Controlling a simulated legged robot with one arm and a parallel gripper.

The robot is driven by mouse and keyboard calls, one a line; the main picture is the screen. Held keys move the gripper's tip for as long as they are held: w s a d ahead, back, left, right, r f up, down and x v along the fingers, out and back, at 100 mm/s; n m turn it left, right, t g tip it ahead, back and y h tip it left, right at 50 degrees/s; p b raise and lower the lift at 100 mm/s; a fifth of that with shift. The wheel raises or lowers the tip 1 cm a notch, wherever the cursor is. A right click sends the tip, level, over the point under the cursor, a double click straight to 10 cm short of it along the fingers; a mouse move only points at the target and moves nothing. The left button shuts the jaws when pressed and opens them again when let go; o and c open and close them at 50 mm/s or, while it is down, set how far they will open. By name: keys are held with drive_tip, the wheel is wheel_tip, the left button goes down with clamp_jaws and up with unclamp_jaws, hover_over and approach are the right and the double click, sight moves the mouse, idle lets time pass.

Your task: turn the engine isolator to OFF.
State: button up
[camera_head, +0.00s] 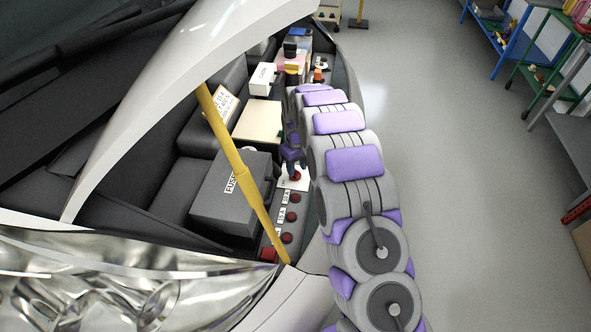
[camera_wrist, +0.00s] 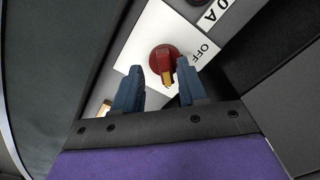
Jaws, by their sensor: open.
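The engine isolator is a red round knob with a yellow mark (camera_wrist: 164,55) on a white plate (camera_wrist: 148,28). In the wrist view the yellow mark is on the knob's lower side. The word OFF (camera_wrist: 206,52) is printed on the plate to the right of the knob. The isolator also shows in the head view (camera_head: 296,175), partly hidden by my gripper. My gripper (camera_wrist: 160,67) is open, its two dark fingers on either side of the knob's lower part. I cannot tell whether they touch it. It also shows in the head view (camera_head: 293,160).
Several red knobs (camera_head: 288,238) sit in a row on the panel below the isolator. A yellow prop rod (camera_head: 236,165) crosses the engine bay. A grey fuse box (camera_head: 228,195) stands left of the panel. The floor (camera_head: 450,170) to the right is clear.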

drive_tip(key=shift+f, duration=0.55)
drive_tip(key=shift+a+f, duration=0.1)
drive_tip(key=shift+a, duration=0.65)
drive_tip(key=shift+c, duration=0.4)
drive_tip(key=shift+d, duration=0.5)
drive_tip(key=c, duration=0.5)
drive_tip(key=shift+c, duration=0.5)
drive_tip(key=shift+a, duration=0.15)
clamp_jaws()
